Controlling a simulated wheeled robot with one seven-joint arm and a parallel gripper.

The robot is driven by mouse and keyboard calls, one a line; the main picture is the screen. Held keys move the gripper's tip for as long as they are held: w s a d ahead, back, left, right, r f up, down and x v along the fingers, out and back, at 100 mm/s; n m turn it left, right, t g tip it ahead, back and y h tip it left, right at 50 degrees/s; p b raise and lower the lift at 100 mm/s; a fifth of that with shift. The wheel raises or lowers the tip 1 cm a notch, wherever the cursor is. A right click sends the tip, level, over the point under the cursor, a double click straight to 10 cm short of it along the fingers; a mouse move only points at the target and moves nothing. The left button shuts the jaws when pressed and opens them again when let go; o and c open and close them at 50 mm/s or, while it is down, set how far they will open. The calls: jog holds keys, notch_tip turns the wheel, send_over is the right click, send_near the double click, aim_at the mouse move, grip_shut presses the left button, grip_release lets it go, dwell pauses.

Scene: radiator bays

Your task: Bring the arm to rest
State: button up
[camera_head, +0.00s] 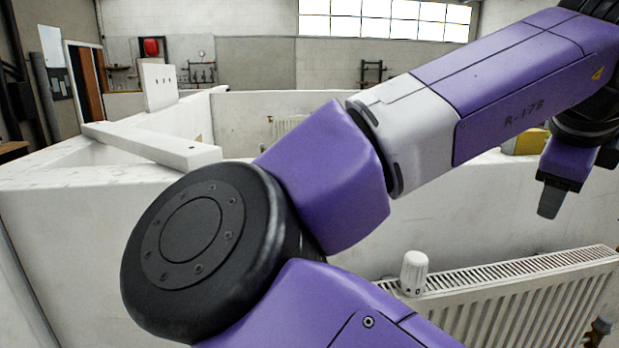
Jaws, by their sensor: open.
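My purple and white arm crosses the picture from the bottom middle, over a large dark round joint, up to the top right. My gripper (582,184) hangs at the right edge, pointing down, above and apart from the white radiator. One purple finger with a dark grey tip shows fully. The other is partly cut off by the picture edge. The jaws are open, and I see nothing between them.
A white radiator (540,290) with a white valve knob (414,272) stands against the low white wall at bottom right. A white beam (150,146) lies on the bay walls at left. A yellow object (526,142) sits behind the gripper. Windows (385,20) are far back.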

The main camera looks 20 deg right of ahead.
jog(key=w+d+r+n+h, duration=0.2)
jog(key=d+r+n+h, duration=0.15)
jog(key=r+h, duration=0.4)
jog(key=w+a+r+n+t+h, duration=0.4)
jog(key=r+n+h, duration=0.1)
jog(key=r+n, duration=0.1)
jog(key=w+a+f+n+t, duration=0.3)
jog(key=w+a+n+t, duration=0.1)
jog(key=a+n+t, duration=0.55)
jog(key=a+f+n+t+y, duration=0.8)
jog(key=a+f+n+y, duration=0.6)
jog(key=f+n+y, duration=0.25)
jog(key=s+a+f+g+y, duration=0.1)
jog(key=s+a+f+g, duration=0.1)
jog(key=s+f, duration=0.8)
jog(key=s+a+f+m+g+y, duration=0.1)
jog(key=s+f+g, duration=0.3)
jog(key=s+f, duration=0.6)
jog(key=s+a+f+m+g+y, duration=0.1)
jog(key=s+a+f+g, duration=0.2)
jog(key=s+f, duration=0.7)
jog(key=shift+a+f+g+y, duration=0.35)
jog(key=shift+a+g+y, duration=0.05)
jog(key=shift+g, duration=0.05)
